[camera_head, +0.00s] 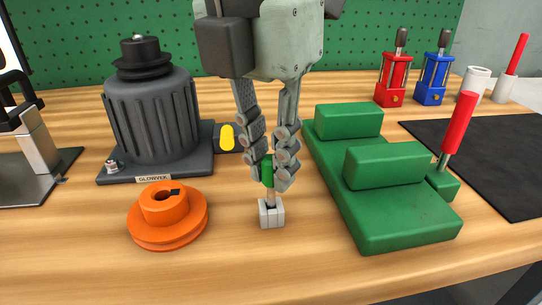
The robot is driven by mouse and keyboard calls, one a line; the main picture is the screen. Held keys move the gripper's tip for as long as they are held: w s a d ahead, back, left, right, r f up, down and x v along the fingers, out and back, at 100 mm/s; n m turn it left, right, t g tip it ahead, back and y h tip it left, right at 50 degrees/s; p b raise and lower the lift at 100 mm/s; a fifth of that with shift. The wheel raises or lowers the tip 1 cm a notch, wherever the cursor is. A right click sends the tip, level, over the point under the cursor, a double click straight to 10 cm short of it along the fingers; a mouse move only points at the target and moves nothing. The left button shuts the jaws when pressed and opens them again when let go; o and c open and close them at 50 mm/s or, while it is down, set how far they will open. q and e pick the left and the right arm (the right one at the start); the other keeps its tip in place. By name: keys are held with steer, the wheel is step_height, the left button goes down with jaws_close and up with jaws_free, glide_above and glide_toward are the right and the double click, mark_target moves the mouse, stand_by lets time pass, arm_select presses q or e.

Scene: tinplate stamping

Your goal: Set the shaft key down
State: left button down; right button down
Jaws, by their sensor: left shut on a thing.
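My left gripper (271,178) points down over the front middle of the table, its fingers closed on the green top (267,172) of a small piece that I take to be the shaft key. A thin metal stem (270,198) runs down from the green part to a small grey block (271,215) at the table surface. I cannot tell whether block and stem are one piece, or whether the block bears on the wood. The fingers partly hide the green part. My right gripper is not in view.
An orange pulley (155,230) with a notched bore lies left of the grey block. A dark motor (152,115) stands behind it. A green fixture (405,217) with a red-handled lever (459,122) is to the right. Red (394,75) and blue (433,80) holders stand behind a black mat (490,160).

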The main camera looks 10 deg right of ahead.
arm_select(q)
steer(key=shift+f, duration=0.1)
steer(key=c, duration=1.6)
jaws_free()
steer(key=shift+c, duration=0.2)
steer(key=shift+o, duration=0.8)
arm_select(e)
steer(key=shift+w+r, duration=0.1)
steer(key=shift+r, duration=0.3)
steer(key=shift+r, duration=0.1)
